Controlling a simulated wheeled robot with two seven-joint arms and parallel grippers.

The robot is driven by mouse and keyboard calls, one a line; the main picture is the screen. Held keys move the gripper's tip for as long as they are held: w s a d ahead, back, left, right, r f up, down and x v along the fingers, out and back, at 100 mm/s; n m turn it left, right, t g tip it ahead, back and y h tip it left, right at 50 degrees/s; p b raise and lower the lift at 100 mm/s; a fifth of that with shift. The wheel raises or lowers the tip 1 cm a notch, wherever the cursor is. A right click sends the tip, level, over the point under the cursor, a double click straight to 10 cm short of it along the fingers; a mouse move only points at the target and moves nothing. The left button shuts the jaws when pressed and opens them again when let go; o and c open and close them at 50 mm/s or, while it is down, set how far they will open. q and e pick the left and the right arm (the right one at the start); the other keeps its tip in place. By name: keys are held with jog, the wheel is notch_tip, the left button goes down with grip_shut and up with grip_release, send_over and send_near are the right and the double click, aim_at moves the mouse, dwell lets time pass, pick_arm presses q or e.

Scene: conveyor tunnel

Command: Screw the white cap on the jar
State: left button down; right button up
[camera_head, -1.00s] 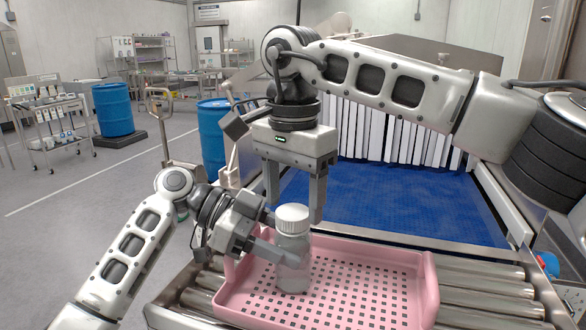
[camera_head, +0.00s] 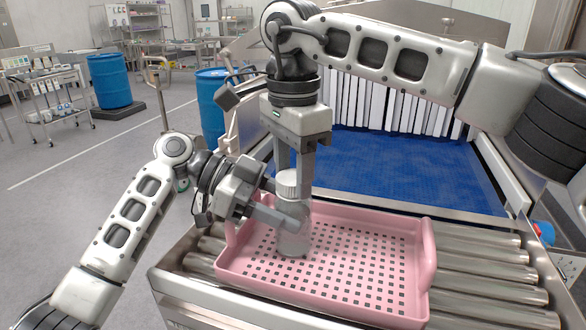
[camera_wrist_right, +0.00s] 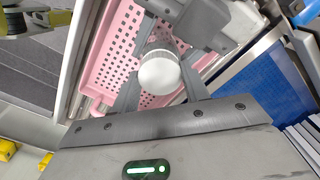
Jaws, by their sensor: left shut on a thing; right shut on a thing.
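The white cap (camera_head: 288,182) sits upright on top of the clear jar (camera_head: 293,243); I cannot tell how far it is threaded. The jar stands upright at the left part of the pink tray (camera_head: 400,222). My left gripper (camera_head: 285,213) reaches in from the left and is shut around the jar's body just below the cap. My right gripper (camera_head: 293,179) points down from above and is shut on the cap. The right wrist view shows the cap (camera_wrist_right: 159,73) from above between the right fingers, hiding most of the jar.
The tray lies on metal rollers (camera_head: 490,272). Behind it is a blue conveyor belt (camera_head: 400,170) leading to a white strip curtain (camera_head: 390,105). Blue barrels (camera_head: 110,80) and a cart (camera_head: 52,110) stand far left. The tray's right half is empty.

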jog(key=m, duration=1.2)
jog(key=shift+m, duration=0.4)
jog(key=m, duration=1.1)
jog(key=shift+f, duration=0.1)
jog(key=o, duration=1.1)
jog(key=shift+o, duration=0.2)
notch_tip(320, 180, up, 12)
